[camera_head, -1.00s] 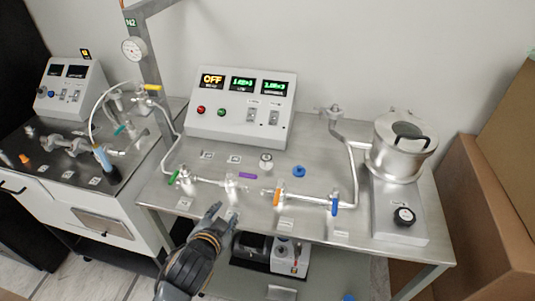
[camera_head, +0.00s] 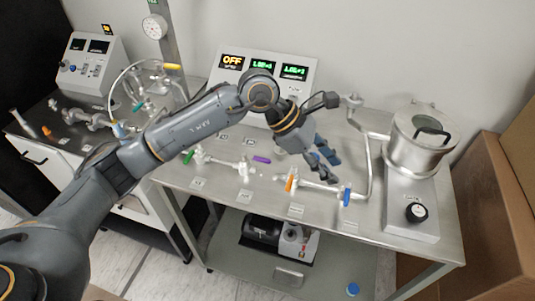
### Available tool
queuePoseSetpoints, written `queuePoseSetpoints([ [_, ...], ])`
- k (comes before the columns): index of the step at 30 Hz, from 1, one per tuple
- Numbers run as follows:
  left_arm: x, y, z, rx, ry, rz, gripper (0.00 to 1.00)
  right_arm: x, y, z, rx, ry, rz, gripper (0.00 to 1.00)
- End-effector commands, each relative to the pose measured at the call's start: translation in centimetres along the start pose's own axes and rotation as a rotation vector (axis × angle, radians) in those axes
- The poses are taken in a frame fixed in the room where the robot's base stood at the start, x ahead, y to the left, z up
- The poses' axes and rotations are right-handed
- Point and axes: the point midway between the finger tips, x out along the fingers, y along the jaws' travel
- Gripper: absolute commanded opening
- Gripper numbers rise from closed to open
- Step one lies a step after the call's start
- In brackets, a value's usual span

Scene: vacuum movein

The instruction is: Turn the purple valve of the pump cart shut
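The purple valve handle (camera_head: 262,159) lies flat and crosswise on the steel pump cart (camera_head: 225,185), beside the metal piping. My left arm reaches in from the left across the cart. My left gripper (camera_head: 329,168) hangs over the cart top to the right of the purple handle, apart from it. Its fingers look spread, with nothing seen between them. My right gripper is not in view.
Close by on the piping are a green valve (camera_head: 188,157), an orange valve (camera_head: 290,183) and a blue valve (camera_head: 347,196). A metal chamber (camera_head: 420,145) stands at the right, cardboard boxes (camera_head: 480,220) beyond it. A control panel (camera_head: 300,72) stands behind; a second cart (camera_head: 35,148) is at left.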

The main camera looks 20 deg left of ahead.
Motion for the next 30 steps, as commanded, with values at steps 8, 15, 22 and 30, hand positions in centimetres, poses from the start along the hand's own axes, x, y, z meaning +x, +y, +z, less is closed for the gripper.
queuePoseSetpoints([
  [8,-10.2,6.0,-10.4,0.092,0.656,0.125,0.36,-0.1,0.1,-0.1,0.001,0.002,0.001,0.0],
  [15,-11.1,6.5,-12.3,0.083,0.74,0.13,0.36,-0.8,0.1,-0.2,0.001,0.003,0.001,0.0],
  [22,-7.9,7.0,-15.2,0.082,0.738,0.125,0.36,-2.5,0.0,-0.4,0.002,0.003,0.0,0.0],
  [30,-3.9,7.9,-18.6,0.084,0.735,0.129,0.36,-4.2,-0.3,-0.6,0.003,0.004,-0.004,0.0],
])
